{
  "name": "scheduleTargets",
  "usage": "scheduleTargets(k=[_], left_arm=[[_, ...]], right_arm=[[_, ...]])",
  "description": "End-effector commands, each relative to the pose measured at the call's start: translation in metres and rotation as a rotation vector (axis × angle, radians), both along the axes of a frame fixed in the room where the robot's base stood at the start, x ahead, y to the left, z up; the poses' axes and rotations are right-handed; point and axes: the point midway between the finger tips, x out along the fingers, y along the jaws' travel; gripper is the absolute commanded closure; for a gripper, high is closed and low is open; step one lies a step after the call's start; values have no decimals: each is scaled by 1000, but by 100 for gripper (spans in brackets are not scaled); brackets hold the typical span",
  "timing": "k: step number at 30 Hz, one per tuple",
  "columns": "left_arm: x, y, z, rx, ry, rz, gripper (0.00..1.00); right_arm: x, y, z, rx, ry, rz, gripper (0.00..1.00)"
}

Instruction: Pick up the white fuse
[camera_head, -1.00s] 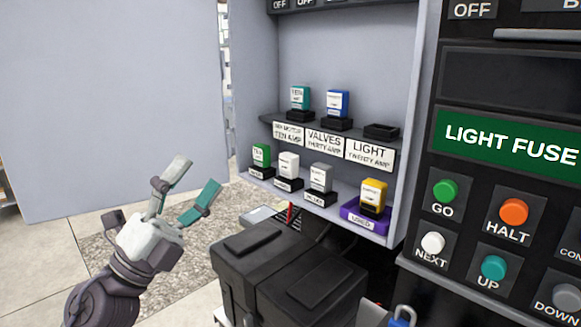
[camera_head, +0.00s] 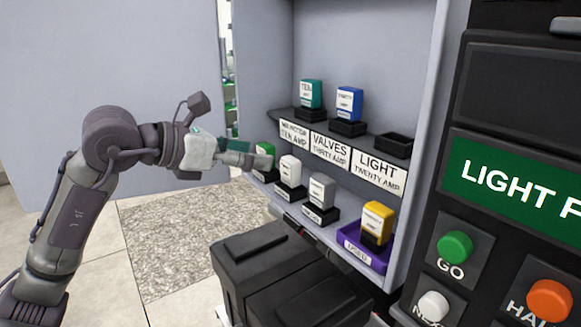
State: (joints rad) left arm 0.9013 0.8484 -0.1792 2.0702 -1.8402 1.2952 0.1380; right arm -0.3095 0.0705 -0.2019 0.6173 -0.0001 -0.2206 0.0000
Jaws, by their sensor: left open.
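The white fuse (camera_head: 290,170) stands upright in a black holder on the lower shelf, between the green fuse (camera_head: 264,153) and the grey fuse (camera_head: 321,188). My left gripper (camera_head: 256,158) is open and reaches in from the left, its fingers pointing right at the green fuse's place. A fingertip overlaps the green fuse in the picture; I cannot tell whether they touch. The white fuse is a short way right of the fingertips, with nothing between the fingers that I can see. My right gripper is not in view.
A yellow fuse (camera_head: 376,222) sits in a purple tray (camera_head: 362,252) at the shelf's right. Teal (camera_head: 310,93) and blue (camera_head: 349,101) fuses stand on the upper shelf beside an empty holder (camera_head: 393,144). A black case (camera_head: 262,262) lies below. A button panel (camera_head: 490,235) is at right.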

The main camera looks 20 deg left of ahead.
Motion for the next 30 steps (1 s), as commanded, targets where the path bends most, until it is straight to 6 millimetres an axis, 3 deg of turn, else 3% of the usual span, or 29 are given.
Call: scheduleTargets(k=[5, 9, 14, 21, 28, 30], left_arm=[[18, -15, -7, -2, 1, -3, 29], [24, -21, -11, -2, 0, -4, 29], [36, -35, -19, -5, 5, -6, 29], [55, -50, -33, -2, 1, -2, 29], [56, -51, -34, -1, -1, -3, 29], [56, -51, -34, -1, -1, -3, 39]], right_arm=[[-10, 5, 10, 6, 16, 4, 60], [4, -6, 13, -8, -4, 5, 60], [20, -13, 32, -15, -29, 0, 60], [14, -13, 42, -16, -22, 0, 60], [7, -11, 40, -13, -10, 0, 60], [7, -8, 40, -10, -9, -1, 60]])
